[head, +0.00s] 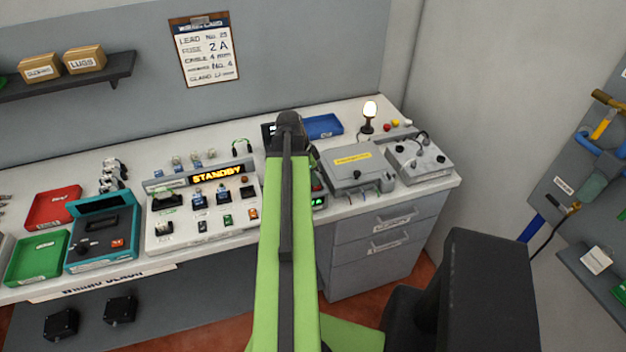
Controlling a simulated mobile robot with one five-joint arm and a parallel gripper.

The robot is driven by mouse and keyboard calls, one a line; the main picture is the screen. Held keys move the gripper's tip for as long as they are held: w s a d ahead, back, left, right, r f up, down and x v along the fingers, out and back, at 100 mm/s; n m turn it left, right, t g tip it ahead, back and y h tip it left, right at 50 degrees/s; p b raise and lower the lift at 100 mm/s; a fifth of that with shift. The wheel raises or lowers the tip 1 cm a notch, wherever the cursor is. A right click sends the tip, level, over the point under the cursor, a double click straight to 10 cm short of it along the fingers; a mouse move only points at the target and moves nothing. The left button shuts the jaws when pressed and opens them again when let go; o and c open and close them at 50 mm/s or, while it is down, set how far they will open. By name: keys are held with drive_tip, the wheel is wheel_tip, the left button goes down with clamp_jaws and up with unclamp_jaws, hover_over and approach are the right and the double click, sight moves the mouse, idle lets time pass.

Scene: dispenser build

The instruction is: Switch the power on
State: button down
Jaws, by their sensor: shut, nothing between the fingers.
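A white wiring panel (185,238) stands on the bench, left of my green arm. Its display (217,173) reads STANDBY in lit orange letters. Switches and small modules sit on it, including an orange one (252,213) at its right edge. A device with red and green lit parts (319,197) is mostly hidden behind my arm. A teal unit (101,242) with a dark knob and a red switch (117,243) is at the left. I cannot tell which control is the power switch. My arm rises up the middle; my gripper is not visible.
A grey box with a yellow label (356,173) and another grey box (418,160) stand at the right. A lit lamp (369,115) is behind them. Red (54,207) and green (37,258) trays lie left, a blue tray (323,126) at the back. Drawers (385,244) are below.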

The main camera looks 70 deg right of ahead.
drive_tip(key=d+p+v, duration=0.2)
drive_tip(key=p+v, duration=1.1)
drive_tip(key=shift+w+d+r, duration=0.2)
drive_tip(key=shift+w+r, duration=0.1)
drive_tip(key=shift+r, duration=0.15)
